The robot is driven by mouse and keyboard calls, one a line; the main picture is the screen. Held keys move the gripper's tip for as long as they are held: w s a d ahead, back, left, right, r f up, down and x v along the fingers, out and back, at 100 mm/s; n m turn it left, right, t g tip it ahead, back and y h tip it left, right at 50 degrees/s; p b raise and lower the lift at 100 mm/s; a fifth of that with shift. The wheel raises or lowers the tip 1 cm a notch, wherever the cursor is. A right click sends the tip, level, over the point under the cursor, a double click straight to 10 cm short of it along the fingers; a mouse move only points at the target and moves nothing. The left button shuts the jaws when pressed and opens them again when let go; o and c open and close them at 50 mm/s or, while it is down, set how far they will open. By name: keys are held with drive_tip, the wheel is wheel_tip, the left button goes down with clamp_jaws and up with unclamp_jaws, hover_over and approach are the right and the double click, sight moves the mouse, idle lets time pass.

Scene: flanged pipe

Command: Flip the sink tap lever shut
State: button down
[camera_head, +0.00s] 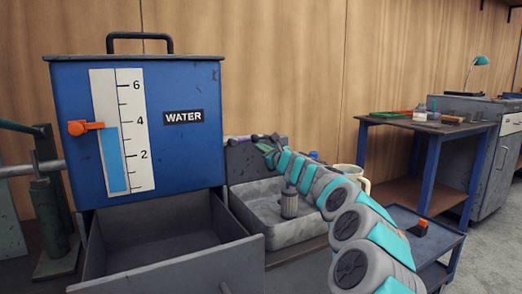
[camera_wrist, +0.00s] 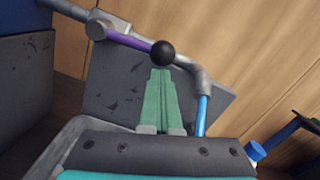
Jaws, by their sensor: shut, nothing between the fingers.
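The tap lever (camera_wrist: 138,42) is a purple bar with a black ball (camera_wrist: 162,52) at its end. It extends from a grey valve body (camera_wrist: 98,28) and lies roughly along the grey pipe (camera_wrist: 185,62). The pipe bends down to a spout, and a blue stream (camera_wrist: 202,115) runs below it. My gripper (camera_wrist: 160,72) has its green fingers shut and empty, with the tips just below the ball in the wrist view; I cannot tell if they touch. In the head view my gripper (camera_head: 264,147) is over the back of the grey sink (camera_head: 260,226), and the tap is small and partly hidden.
A blue water tank (camera_head: 190,160) with a gauge and orange pointer (camera_head: 85,127) stands left of the sink. An open grey drawer (camera_head: 180,271) is below it. A cream mug (camera_head: 358,174) is behind my arm. A side table (camera_head: 425,126) stands at the right.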

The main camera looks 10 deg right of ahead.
drive_tip(key=s+a+r+n+g+b, duration=0.1)
drive_tip(key=a+r+n, duration=0.5)
drive_tip(key=n, duration=1.1)
drive_tip(key=shift+s+r+b, duration=0.45)
drive_tip(key=shift+r+b, duration=0.8)
drive_tip(key=shift+r, duration=0.95)
drive_tip(key=shift+d+r, duration=0.1)
drive_tip(key=s+d, duration=0.7)
drive_tip(key=s, duration=0.2)
drive_tip(key=shift+d+r+b, duration=0.2)
drive_tip(key=shift+r+b, duration=0.2)
drive_tip(key=shift+b, duration=0.05)
